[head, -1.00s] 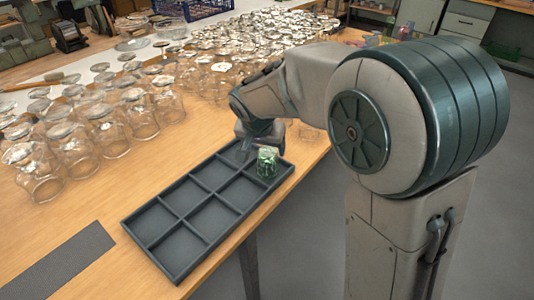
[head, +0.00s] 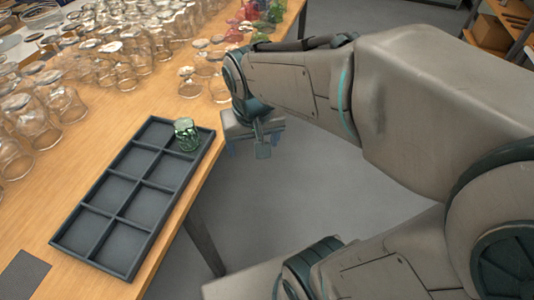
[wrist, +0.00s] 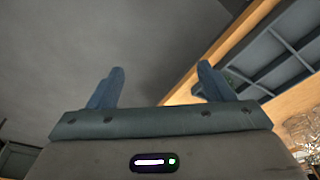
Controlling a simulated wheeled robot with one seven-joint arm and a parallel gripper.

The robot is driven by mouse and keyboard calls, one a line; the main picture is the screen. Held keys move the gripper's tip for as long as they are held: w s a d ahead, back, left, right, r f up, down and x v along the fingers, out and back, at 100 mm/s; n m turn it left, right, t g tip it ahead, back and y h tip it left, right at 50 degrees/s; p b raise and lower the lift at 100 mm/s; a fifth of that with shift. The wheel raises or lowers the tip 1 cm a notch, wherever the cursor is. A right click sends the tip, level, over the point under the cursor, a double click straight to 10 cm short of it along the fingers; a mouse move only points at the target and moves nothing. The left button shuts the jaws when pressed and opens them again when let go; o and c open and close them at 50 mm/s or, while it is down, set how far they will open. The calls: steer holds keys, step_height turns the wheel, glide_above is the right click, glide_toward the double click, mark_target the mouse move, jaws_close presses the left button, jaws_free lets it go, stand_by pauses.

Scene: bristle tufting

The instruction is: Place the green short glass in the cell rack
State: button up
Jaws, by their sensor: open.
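The green short glass (head: 187,134) stands in a far right cell of the dark grey cell rack (head: 113,222), near the rack's right edge. The rack lies on the wooden table; its other cells look empty. My gripper (head: 255,146) is off to the right of the rack, past the table's edge and over the floor, apart from the glass. In the wrist view my gripper (wrist: 162,85) has its two blue fingers apart with nothing between them. The rack (wrist: 275,50) shows there at the upper right, with a small part of the green glass (wrist: 229,78) beside the right finger.
Many clear glasses (head: 120,65) crowd the table behind and left of the rack. Red, blue and green glasses (head: 255,12) stand at the far end. A dark mat (head: 25,275) lies at the near left. Open floor (head: 275,210) is right of the table.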

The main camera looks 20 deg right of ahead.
steer(key=shift+n+y, duration=0.3)
steer(key=shift+n, duration=0.1)
steer(key=s, duration=0.1)
steer(key=s+d+f, duration=0.1)
steer(key=s, duration=0.1)
steer(key=s+d, duration=0.1)
steer(key=s, duration=0.1)
steer(key=shift+s+f, duration=0.15)
steer(key=shift+f, duration=0.05)
steer(key=w+p+v, duration=0.1)
steer(key=p+v, duration=0.6)
steer(key=shift+w+r, duration=0.35)
